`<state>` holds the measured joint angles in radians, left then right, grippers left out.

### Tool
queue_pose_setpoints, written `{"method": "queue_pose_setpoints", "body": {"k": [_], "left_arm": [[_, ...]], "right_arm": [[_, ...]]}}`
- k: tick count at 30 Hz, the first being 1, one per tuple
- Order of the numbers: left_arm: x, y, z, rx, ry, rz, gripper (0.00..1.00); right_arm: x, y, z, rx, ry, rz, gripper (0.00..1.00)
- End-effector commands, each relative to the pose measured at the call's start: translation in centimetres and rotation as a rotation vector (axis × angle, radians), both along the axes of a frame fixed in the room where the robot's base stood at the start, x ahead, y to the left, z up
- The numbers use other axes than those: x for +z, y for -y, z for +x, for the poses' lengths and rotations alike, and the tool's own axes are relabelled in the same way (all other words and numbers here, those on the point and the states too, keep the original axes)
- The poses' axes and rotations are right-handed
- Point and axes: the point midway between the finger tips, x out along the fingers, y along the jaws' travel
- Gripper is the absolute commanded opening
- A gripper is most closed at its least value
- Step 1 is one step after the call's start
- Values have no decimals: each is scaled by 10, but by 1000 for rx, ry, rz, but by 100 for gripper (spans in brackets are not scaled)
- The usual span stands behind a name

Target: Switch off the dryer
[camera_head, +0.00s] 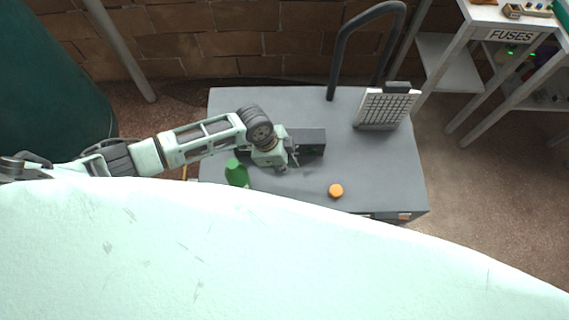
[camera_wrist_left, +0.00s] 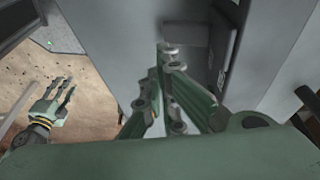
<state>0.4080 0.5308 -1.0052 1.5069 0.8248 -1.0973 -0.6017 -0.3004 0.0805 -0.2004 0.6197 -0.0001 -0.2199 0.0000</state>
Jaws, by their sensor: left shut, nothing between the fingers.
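A grey machine with a flat top (camera_head: 375,165), which I take to be the dryer, stands below me in the head view. A dark rectangular block (camera_head: 311,138) is on its top. An orange round knob or cap (camera_head: 336,190) is near the front edge. My left gripper (camera_head: 291,155) is over the top, beside the dark block; I cannot tell whether they touch. In the left wrist view its fingers (camera_wrist_left: 166,50) are together and empty, pointing at grey surfaces. A hand with spread fingers, apparently my right gripper (camera_wrist_left: 55,103), shows at the left there.
A green object (camera_head: 237,173) is beside my left wrist. A grid-faced panel (camera_head: 385,108) stands at the back right, near a dark tube handle (camera_head: 338,60). A table marked FUSES (camera_head: 512,36) is at the upper right, and a brick wall (camera_head: 200,42) is behind.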

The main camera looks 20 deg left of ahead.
Motion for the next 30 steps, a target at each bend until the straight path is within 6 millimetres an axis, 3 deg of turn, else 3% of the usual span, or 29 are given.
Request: {"method": "queue_pose_setpoints", "body": {"k": [7,14,17,30], "left_arm": [[11,1,-2,1,0,0,0],[44,6,-7,5,-1,-1,0],[46,3,-18,2,1,-1,0],[98,-4,-66,3,1,0,0]], "right_arm": [[12,-1,0,-1,0,1,40],[49,-1,0,-1,1,1,40],[39,-1,-2,-1,-1,2,40],[27,-1,3,-1,3,2,40]]}}
